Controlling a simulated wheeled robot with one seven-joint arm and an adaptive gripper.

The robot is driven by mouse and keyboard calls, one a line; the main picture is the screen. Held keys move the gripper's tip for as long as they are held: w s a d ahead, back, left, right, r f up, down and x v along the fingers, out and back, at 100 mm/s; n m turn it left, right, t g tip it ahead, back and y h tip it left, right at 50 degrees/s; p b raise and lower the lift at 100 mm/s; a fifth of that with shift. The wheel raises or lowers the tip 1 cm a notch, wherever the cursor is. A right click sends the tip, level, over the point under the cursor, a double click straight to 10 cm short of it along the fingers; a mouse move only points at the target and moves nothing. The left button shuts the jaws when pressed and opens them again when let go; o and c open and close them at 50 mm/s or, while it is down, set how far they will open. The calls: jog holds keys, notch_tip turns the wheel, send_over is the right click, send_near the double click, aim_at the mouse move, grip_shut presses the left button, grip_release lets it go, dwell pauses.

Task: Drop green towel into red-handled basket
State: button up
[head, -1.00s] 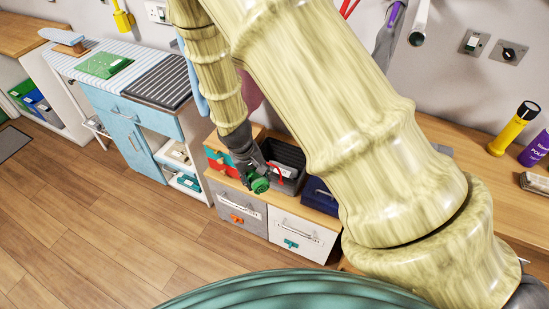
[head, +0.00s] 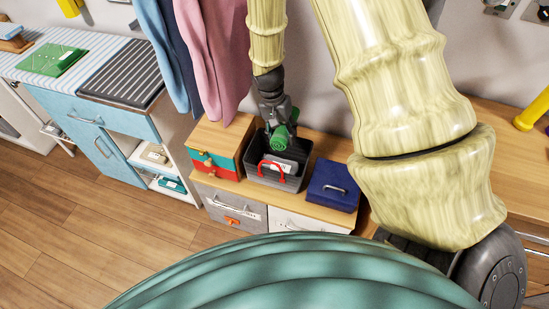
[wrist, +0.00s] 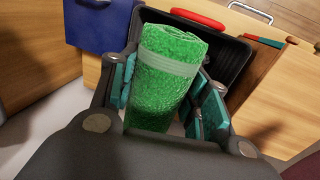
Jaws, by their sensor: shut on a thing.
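The green towel (wrist: 165,75) is a roll with a pale band around it. My gripper (head: 280,118) is shut on it, with the teal finger pads (wrist: 165,98) on either side of the roll in the wrist view. The towel also shows in the head view (head: 283,134), at the gripper's tip. The red-handled basket (head: 258,168) is dark grey, and its red handle (head: 271,165) shows at the front. The gripper and towel are over the basket's opening; their exact height above it is hard to tell. A grey item with a pale label (head: 285,166) lies inside the basket.
A wooden box with red and teal parts (head: 222,140) stands left of the basket. A blue box (head: 331,187) stands to its right. All sit on a wooden-topped unit with drawers (head: 235,208). Pink and blue cloths (head: 212,50) hang behind, at the left.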

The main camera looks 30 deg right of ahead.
jog(key=b+x, duration=0.1)
jog(key=x, duration=0.1)
jog(key=b+x, duration=0.1)
jog(key=b, duration=0.1)
jog(key=w+a+b+x, duration=0.1)
jog(key=b+x, duration=0.1)
jog(key=shift+s+f, duration=0.1)
jog(key=shift+f, duration=0.35)
jog(key=o, duration=1.1)
jog(key=v, duration=1.2)
jog(key=shift+d+r, duration=0.1)
jog(key=shift+d, duration=0.05)
jog(key=shift+s, duration=0.1)
